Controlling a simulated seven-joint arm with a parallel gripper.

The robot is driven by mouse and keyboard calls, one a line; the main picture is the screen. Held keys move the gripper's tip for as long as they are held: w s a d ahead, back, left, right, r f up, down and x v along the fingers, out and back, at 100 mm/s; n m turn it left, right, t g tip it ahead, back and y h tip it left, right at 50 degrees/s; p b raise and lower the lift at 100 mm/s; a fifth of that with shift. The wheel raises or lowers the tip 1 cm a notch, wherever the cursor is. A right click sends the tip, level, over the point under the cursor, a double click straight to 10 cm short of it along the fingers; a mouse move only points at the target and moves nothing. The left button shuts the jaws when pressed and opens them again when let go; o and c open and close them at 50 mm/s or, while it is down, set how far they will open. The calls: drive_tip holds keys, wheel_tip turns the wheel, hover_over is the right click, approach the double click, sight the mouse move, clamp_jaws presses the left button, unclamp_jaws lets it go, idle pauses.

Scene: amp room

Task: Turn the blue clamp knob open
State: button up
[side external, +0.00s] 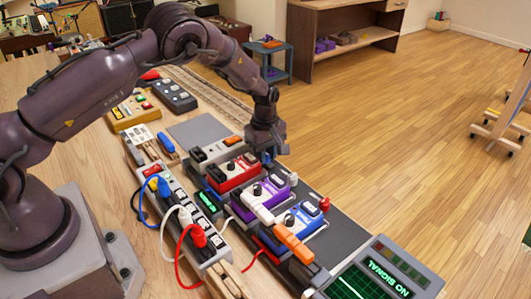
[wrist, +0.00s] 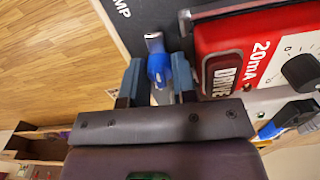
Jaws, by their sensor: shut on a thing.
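The blue clamp knob (wrist: 159,68) with a pale metal end is in the wrist view, beside the red DRIVE pedal (wrist: 221,73) and over the dark board. My gripper (wrist: 157,82) has one finger on each side of the knob and is shut on it. In the side external view my gripper (side external: 272,146) points down at the far edge of the pedal row, behind the red pedal (side external: 232,173). The knob is mostly hidden there by my gripper.
A second blue-handled clamp (wrist: 276,127) lies on the pedal's other side. A purple pedal (side external: 259,197), a blue pedal (side external: 300,224) and a NO SIGNAL screen (side external: 368,281) continue toward the front right. A power strip (side external: 182,214) with cables runs along the near side. Open floor lies beyond the table.

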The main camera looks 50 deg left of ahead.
drive_tip(key=shift+n, duration=0.5)
drive_tip(key=o, duration=0.9)
drive_tip(key=shift+o, duration=0.2)
drive_tip(key=shift+r, duration=0.1)
drive_tip(key=shift+r, duration=4)
